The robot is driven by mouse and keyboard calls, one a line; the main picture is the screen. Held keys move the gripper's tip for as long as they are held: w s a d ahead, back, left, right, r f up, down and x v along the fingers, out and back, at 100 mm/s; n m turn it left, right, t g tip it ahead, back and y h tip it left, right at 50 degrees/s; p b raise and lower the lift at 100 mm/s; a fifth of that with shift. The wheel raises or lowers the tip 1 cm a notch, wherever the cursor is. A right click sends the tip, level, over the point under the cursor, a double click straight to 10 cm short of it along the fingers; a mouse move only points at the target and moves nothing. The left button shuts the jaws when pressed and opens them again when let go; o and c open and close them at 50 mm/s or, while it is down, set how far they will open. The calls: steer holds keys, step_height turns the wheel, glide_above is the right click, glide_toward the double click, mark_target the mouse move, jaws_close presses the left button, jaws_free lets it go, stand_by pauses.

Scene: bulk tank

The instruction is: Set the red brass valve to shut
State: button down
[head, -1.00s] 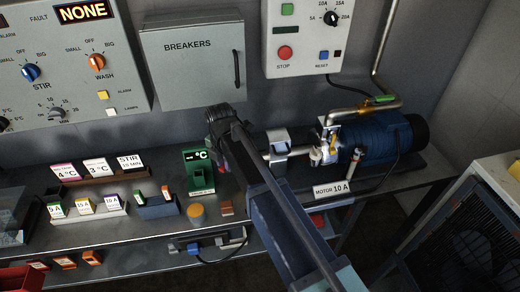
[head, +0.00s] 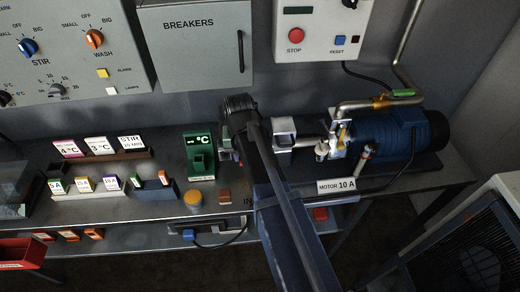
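I cannot clearly make out a red brass valve. A small red part (head: 238,154) shows at the left edge of my arm, just right of the green °C display; most of it is hidden, and I cannot tell whether it is the valve's handle. A pipe fitting (head: 283,133) shows right of the arm, in line with the pump. A yellow-handled fitting (head: 342,134) stands at the pump, and a green handle (head: 404,92) is on the bent pipe above. My arm reaches up from the bottom to a dark joint beside the display. My gripper's fingers cannot be made out.
The green °C display (head: 200,153) stands close left of my arm. The blue motor (head: 385,138) and the "MOTOR 10 A" sign (head: 337,186) are to the right. The breaker box (head: 195,48) hangs behind. Card stands and small blocks occupy the bench's left side.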

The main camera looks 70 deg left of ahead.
steer(key=shift+w, duration=0.1)
stand_by(0.4)
steer(key=c, duration=1)
jaws_free()
steer(key=shift+o, duration=0.2)
step_height(320, 180, up, 11)
steer(key=p, duration=1)
steer(key=shift+p, duration=0.4)
steer(key=shift+f, duration=0.1)
